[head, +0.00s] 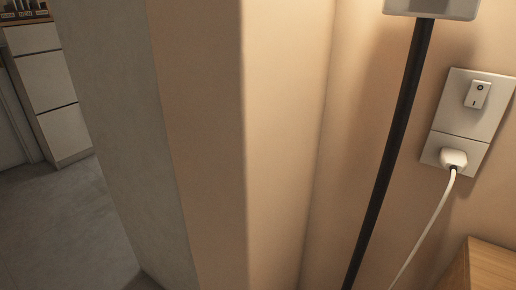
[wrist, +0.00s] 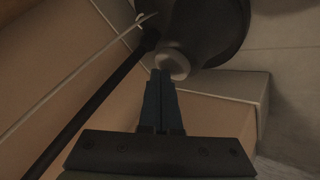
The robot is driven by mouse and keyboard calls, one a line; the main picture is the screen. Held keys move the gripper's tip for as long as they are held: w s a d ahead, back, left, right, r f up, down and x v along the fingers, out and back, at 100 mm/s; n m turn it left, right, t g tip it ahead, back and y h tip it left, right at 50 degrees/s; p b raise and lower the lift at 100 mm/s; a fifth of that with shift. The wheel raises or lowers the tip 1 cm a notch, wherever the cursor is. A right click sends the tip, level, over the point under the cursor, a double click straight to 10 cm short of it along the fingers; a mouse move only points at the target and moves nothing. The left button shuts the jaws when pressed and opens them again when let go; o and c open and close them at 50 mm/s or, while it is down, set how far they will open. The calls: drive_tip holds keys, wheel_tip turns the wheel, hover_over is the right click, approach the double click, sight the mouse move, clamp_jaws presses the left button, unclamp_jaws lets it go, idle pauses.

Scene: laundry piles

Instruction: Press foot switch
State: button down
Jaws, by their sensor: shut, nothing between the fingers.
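In the wrist view my gripper (wrist: 163,74) is shut and empty, its dark fingers together. The fingertips are right beside a small pale round piece (wrist: 173,64), which looks like the foot switch, on the edge of a dark rounded base (wrist: 215,25). The fingers overlap its lower edge in the picture; I cannot tell whether they touch it or press it. A black pole (wrist: 95,102) runs up to the dark base. The head view shows the same kind of black pole (head: 394,130), but neither the switch nor my gripper.
A wall outlet (head: 470,118) with a rocker switch (head: 477,94) and a white plug (head: 453,158) is at right. A white cord (head: 428,222) hangs from it. A wooden furniture edge (head: 490,264) is lower right. A wall corner (head: 215,150) stands left of the pole; open floor (head: 65,225) lies beyond.

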drive_tip(key=shift+r, duration=0.1)
idle(0.3)
drive_tip(key=shift+s+r+p, duration=0.1)
drive_tip(key=shift+r+p, duration=0.15)
drive_tip(key=shift+p, duration=0.35)
wheel_tip(320, 180, up, 6)
drive_tip(key=p, duration=0.6)
drive_tip(key=shift+r, duration=0.1)
